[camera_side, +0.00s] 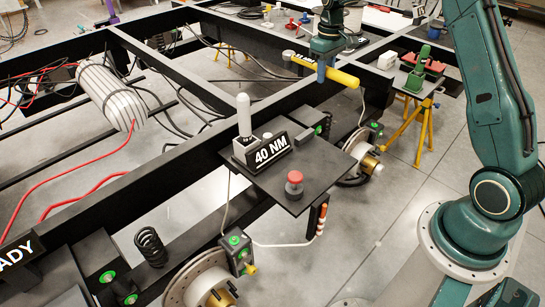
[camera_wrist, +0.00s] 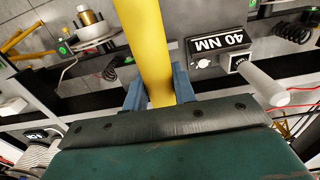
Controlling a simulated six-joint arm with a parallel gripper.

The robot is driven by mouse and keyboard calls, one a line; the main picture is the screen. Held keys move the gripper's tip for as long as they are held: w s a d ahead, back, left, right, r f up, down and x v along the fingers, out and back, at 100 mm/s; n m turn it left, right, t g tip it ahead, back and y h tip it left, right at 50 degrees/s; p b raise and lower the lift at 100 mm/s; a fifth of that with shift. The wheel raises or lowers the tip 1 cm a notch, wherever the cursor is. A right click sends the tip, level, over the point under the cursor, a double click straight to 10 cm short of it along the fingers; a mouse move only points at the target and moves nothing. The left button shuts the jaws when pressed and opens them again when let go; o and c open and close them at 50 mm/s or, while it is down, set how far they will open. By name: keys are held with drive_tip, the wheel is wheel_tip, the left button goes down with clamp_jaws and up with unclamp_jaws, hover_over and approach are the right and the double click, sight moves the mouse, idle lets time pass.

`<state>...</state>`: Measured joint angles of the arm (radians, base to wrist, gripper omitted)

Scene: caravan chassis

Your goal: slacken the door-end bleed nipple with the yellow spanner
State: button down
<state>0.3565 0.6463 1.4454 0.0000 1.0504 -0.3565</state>
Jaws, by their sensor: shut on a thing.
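In the wrist view the yellow shaft (camera_wrist: 150,50) runs between the blue fingers of my gripper (camera_wrist: 160,88). Two brake hubs show: a near one (camera_side: 200,283) at the bottom, and a farther one (camera_side: 370,164) below and right of the spanner. Beside the near hub is a block with a green ring (camera_side: 234,240) and a small yellow fitting (camera_side: 250,268). I cannot tell which is the door end.
A dark plate (camera_side: 290,178) carries a "40 NM" block (camera_side: 271,150), a grey upright handle (camera_side: 244,115) and a red-topped jar (camera_side: 294,183). A coil spring (camera_side: 150,246), cables and a silver cylinder (camera_side: 112,96) lie left. A yellow stand (camera_side: 408,122) is right. Floor at right is mostly clear.

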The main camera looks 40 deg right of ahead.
wheel_tip(320, 180, up, 6)
drive_tip(key=shift+a, duration=0.15)
drive_tip(key=s+a+n, duration=0.1)
drive_tip(key=s+a, duration=0.3)
drive_tip(key=a, duration=0.7)
drive_tip(key=s+a+n, duration=0.2)
drive_tip(key=s+a, duration=0.2)
drive_tip(key=a, duration=0.7)
drive_tip(key=s+a+n, duration=0.1)
drive_tip(key=s+a, duration=0.4)
drive_tip(key=a, duration=0.6)
wheel_tip(320, 180, down, 42)
drive_tip(key=shift+w+f, duration=0.2)
drive_tip(key=shift+w, duration=0.05)
drive_tip(key=shift+a, duration=0.1)
